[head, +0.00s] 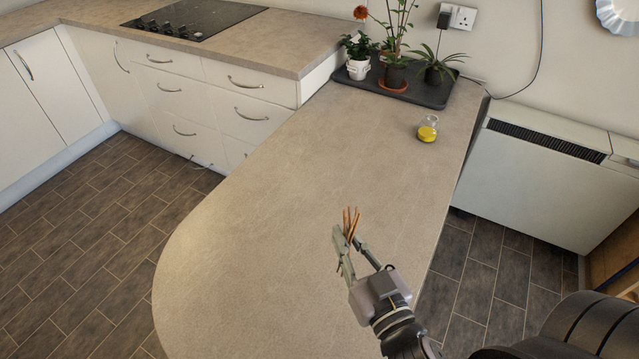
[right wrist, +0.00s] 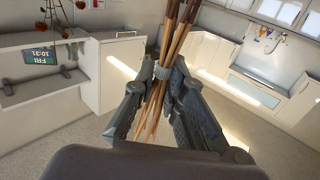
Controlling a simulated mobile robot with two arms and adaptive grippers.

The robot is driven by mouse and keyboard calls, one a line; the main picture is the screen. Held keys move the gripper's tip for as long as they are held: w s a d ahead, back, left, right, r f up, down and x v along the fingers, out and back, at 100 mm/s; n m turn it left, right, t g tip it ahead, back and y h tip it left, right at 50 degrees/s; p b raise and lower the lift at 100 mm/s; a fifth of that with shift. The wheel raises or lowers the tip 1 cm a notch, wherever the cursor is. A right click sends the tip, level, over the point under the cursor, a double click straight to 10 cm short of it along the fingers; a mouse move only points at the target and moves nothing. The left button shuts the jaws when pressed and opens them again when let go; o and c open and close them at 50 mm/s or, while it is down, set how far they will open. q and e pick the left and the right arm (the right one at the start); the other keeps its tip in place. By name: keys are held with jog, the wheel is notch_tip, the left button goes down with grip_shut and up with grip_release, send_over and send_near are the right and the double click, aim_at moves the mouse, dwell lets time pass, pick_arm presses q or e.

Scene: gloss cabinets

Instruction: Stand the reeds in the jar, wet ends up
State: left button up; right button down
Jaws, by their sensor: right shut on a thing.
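Several thin brown reeds (head: 350,221) are bunched between the fingers of my right gripper (head: 351,245), above the counter. In the right wrist view the bunch (right wrist: 177,40) crosses the fingertips of the gripper (right wrist: 163,73); its ends are darker toward the top of that picture and lighter, slightly fanned, toward the bottom. I cannot tell which ends are wet. A small clear jar (head: 428,128), yellow in its lower part, stands on the counter near its right edge, beyond and to the right of the gripper. My left gripper is not in view.
The beige counter (head: 260,230) is clear between gripper and jar. A dark tray (head: 440,95) with potted plants stands at the back, behind the jar. A white heater (head: 540,170) stands beyond the counter's right edge. A black hob (head: 195,17) is far left.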

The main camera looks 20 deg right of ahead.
jog(key=w+d+f+m+h, duration=0.1)
jog(key=w+d+f+h, duration=0.1)
jog(key=w+d+f, duration=0.35)
jog(key=w+d+f+m+h, duration=0.1)
jog(key=w+d+f, duration=0.1)
jog(key=w+d, duration=0.65)
jog(key=w+d+r+m+g+h+b, duration=0.1)
jog(key=w+d+h, duration=0.1)
jog(key=w+d, duration=0.35)
jog(key=w+d+r+m+h, duration=0.1)
jog(key=w+d+h, duration=0.1)
jog(key=d, duration=0.6)
jog(key=w+d+r+m+g+h+b, duration=0.1)
jog(key=w+d+r+m, duration=0.15)
jog(key=d, duration=0.35)
notch_tip(320, 180, down, 7)
jog(key=n+b, duration=0.1)
jog(key=b, duration=0.3)
jog(key=shift+w+r+b, duration=0.2)
jog(key=shift+w+b, duration=0.15)
jog(key=shift+d, duration=0.1)
jog(key=c, duration=1.6)
grip_release()
jog(key=shift+o, duration=0.2)
